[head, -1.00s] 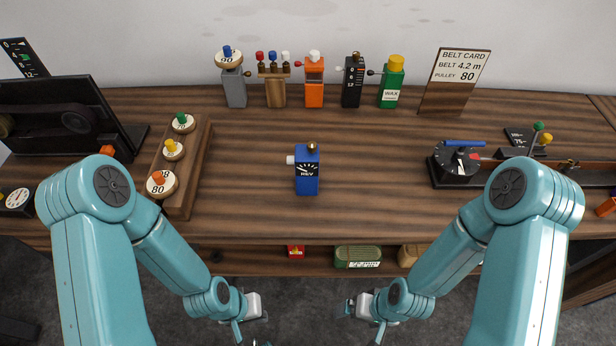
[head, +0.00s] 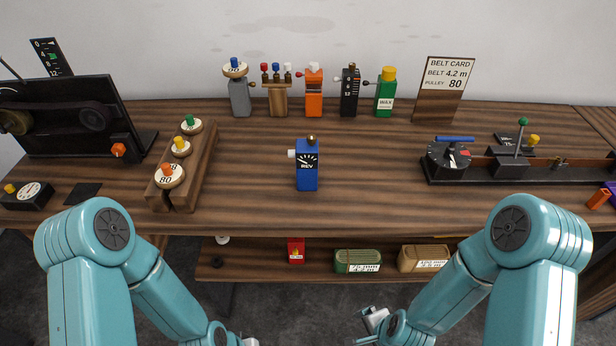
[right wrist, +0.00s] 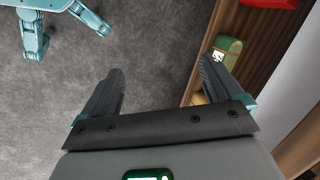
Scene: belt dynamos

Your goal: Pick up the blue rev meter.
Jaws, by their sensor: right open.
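The blue rev meter (head: 307,170) stands upright near the middle of the wooden bench top. It has a brown knob on top, a white stub on its left side and a dial on the front. My right gripper (head: 372,318) is low in front of the bench, below its top and well apart from the meter. In the right wrist view, its two dark fingers (right wrist: 165,88) are spread with nothing between them. My left gripper (head: 246,341) is at the bottom edge of the head view, mostly cut off, so its jaws cannot be judged.
Several tools, including the orange one (head: 314,95) and green wax bottle (head: 386,92), line the bench's back. A pulley rack (head: 205,165) is left of the meter, a black rig (head: 480,165) right. The bench (head: 365,200) around the meter is clear. A lower shelf holds boxes (head: 357,260).

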